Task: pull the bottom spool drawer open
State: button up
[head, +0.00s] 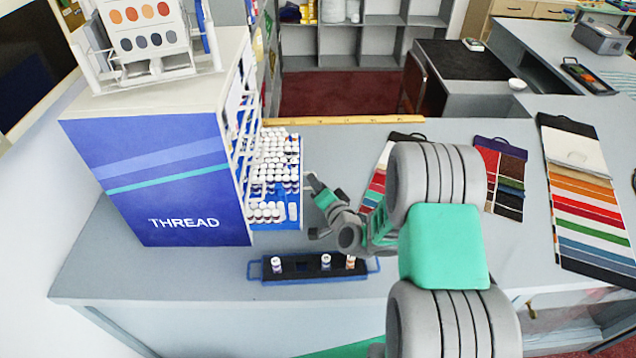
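The blue and white thread cabinet (175,205) stands on the left of the counter, its open side facing right. A spool drawer with a blue edge (301,190) stands out from that side, low on the cabinet, filled with rows of white-topped spools. I cannot tell whether the spools belong to one drawer or to stacked ones. My gripper (314,206) is just right of the drawer's outer edge, with a grey tip close to it. Contact is unclear, and the drawer handle cannot be made out. My arm hides part of the counter to the right.
A dark tray with blue handles (300,277) holding a few spools sits in front of the drawer. A wooden ruler (345,120) lies along the far edge. Colour swatch cards (585,200) lie to the right. A display rack (145,40) stands on the cabinet.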

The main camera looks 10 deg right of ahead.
jog(key=shift+c, duration=0.5)
grip_shut()
jog(key=shift+f, duration=0.1)
dwell(0.8)
